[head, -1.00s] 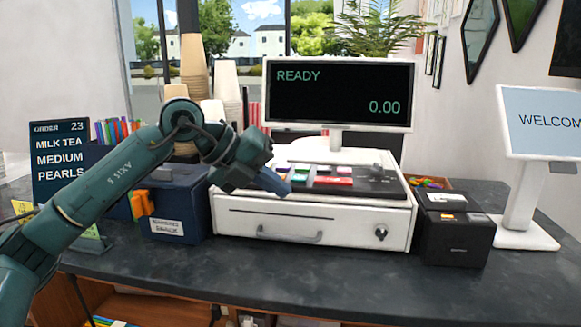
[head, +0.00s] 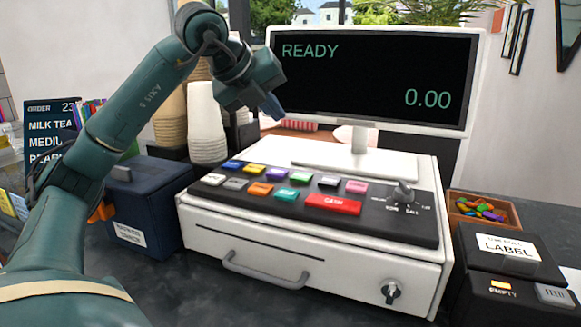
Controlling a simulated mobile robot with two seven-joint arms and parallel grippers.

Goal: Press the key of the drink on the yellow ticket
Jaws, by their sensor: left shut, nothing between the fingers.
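The cash register (head: 300,245) stands on the counter with a sloped key panel (head: 420,222). Its keys include blue (head: 232,165), yellow (head: 254,168), purple (head: 276,173), green (head: 300,178), pink (head: 356,187), orange (head: 260,189), teal (head: 286,195) and a wide red CASH key (head: 332,204); small labels are unreadable. A yellow ticket (head: 5,202) shows partly at the left edge, its writing unreadable. My left gripper (head: 272,108) is shut and empty, above and behind the keys, in front of the screen's left edge. My right gripper is out of view.
The screen (head: 370,75) reads READY and 0.00. An order board (head: 50,135) shows milk tea, medium, partly behind my arm. A blue box (head: 150,205) stands left of the register, cup stacks (head: 205,125) behind. A label printer (head: 505,255) and candy tray (head: 480,208) stand right.

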